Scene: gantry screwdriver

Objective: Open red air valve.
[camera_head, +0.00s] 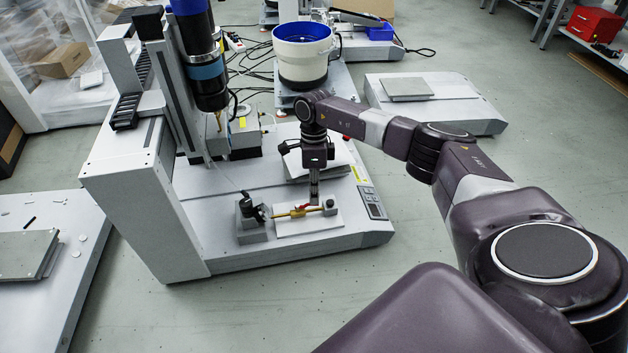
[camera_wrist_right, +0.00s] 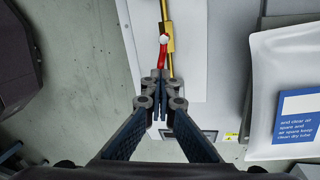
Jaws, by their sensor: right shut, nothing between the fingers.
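The red valve handle (camera_wrist_right: 162,48) sits on a brass pipe (camera_wrist_right: 168,30) in the right wrist view, its free end close to my fingertips. In the head view the brass pipe (camera_head: 292,213) with the red handle (camera_head: 304,207) lies on a white plate (camera_head: 318,222) at the front of the gantry machine. My right gripper (camera_head: 314,199) reaches down from above, its tips at the red handle. In the right wrist view the right gripper (camera_wrist_right: 160,78) is shut with nothing between its fingers; whether it touches the handle I cannot tell. My left gripper is not in view.
A dark clamp block (camera_head: 250,212) stands left of the pipe. The gantry column with the blue and black screwdriver (camera_head: 200,60) rises at left. A white bag (camera_wrist_right: 290,90) lies beside the plate. A blue-white bowl feeder (camera_head: 302,55) stands behind.

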